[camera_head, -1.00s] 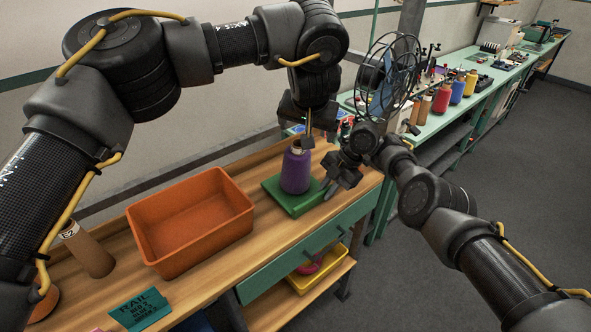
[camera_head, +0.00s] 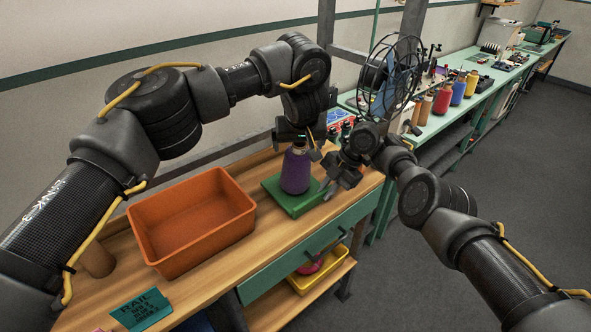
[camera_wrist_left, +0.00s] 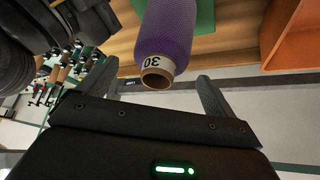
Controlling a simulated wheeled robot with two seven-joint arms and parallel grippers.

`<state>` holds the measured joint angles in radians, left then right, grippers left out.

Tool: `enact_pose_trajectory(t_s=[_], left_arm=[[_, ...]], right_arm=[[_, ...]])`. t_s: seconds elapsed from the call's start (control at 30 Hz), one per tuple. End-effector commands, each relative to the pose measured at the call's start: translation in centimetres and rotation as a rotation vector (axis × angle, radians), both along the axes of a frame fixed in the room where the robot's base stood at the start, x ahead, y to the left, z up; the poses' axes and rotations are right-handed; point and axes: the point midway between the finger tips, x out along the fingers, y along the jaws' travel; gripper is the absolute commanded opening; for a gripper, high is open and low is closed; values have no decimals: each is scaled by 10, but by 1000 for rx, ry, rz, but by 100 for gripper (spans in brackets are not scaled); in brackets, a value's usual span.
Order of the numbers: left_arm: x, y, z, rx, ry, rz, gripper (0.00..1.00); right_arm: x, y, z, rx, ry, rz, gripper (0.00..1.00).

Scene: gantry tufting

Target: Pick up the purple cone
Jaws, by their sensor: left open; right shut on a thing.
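The purple cone (camera_head: 295,173) stands upright on a green stand (camera_head: 311,205) on the wooden bench. In the left wrist view the cone (camera_wrist_left: 165,35) shows its brown tube end and a white label reading 30. My left gripper (camera_head: 297,148) is open just above the cone. In the left wrist view its fingers (camera_wrist_left: 160,85) lie on either side of the tube end, with gaps on both sides. My right gripper (camera_head: 328,185) is low at the right edge of the green stand and shut on it, though its fingertips are small and partly hidden.
An orange bin (camera_head: 190,222) is left of the stand, with a brown tube (camera_head: 97,260) and a teal sign (camera_head: 141,308) nearby. A yellow tray (camera_head: 318,271) is on the shelf below. A green bench (camera_head: 440,122) with several coloured cones stands behind.

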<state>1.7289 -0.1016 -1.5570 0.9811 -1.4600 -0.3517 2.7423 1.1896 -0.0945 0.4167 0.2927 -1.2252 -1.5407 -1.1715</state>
Motion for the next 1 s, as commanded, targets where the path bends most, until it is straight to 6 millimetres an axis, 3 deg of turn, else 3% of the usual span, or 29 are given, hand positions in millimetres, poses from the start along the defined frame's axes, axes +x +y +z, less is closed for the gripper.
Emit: enact_pose_trajectory(t_s=[0.23, 0.53, 0.83, 1.0], left_arm=[[5, 1, -9, -2, 3, 1, 92], [26, 8, -42, 2, 2, 1, 92], [29, 7, -46, 0, 1, -1, 92], [29, 7, -46, 0, 1, -1, 71]], right_arm=[[-3, 0, -5, -3, 8, 2, 0], [-3, 0, -5, -3, 10, 3, 0], [-3, 0, -6, -3, 10, 3, 0], [-3, 0, -6, -3, 10, 3, 0]])
